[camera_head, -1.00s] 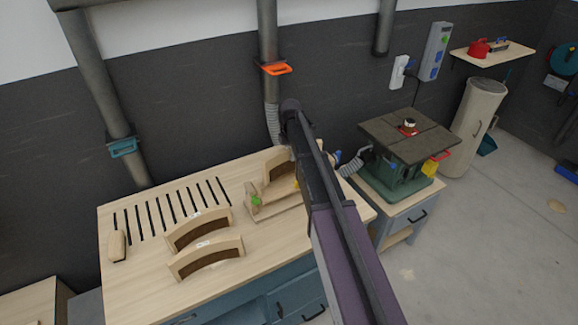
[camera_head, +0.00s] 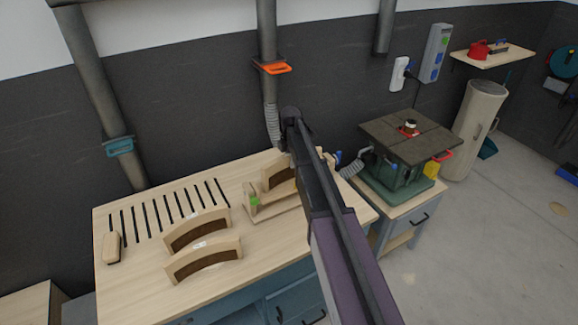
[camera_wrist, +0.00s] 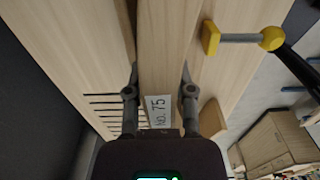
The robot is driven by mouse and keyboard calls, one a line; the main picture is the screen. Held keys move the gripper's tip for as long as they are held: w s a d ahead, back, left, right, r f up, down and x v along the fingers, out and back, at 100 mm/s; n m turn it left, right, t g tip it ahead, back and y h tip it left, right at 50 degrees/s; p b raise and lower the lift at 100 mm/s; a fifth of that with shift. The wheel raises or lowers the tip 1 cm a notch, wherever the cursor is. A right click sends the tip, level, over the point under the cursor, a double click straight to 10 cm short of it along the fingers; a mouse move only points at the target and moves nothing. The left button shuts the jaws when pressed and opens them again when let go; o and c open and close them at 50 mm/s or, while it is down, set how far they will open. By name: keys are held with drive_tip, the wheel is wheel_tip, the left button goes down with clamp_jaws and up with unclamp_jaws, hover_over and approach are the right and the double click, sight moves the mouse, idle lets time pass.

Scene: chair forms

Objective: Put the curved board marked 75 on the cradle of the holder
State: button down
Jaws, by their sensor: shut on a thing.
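The curved board marked 75 (camera_wrist: 165,50) is pale wood with a white "No. 75" label, and it stands on edge between my fingers in the wrist view. My gripper (camera_wrist: 160,92) is shut on it, one finger on each side. In the head view, my arm covers the gripper, and part of the curved board (camera_head: 277,172) shows left of the arm, at the holder. The wooden holder (camera_head: 275,220) with a green part stands at the right of the bench, partly hidden by my arm. I cannot tell whether the board touches the cradle.
A small wooden block (camera_head: 112,248) lies beside dark slots. A yellow-tipped clamp (camera_wrist: 242,38) is right of the held board. A machine (camera_head: 405,145) stands at the right.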

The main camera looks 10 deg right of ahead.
drive_tip(key=shift+f, duration=0.3)
drive_tip(key=shift+c, duration=2.3)
unclamp_jaws()
drive_tip(key=shift+r, duration=0.25)
wheel_tip(320, 180, up, 12)
drive_tip(key=p, duration=1.2)
drive_tip(key=shift+f, duration=0.1)
drive_tip(key=shift+s, duration=0.1)
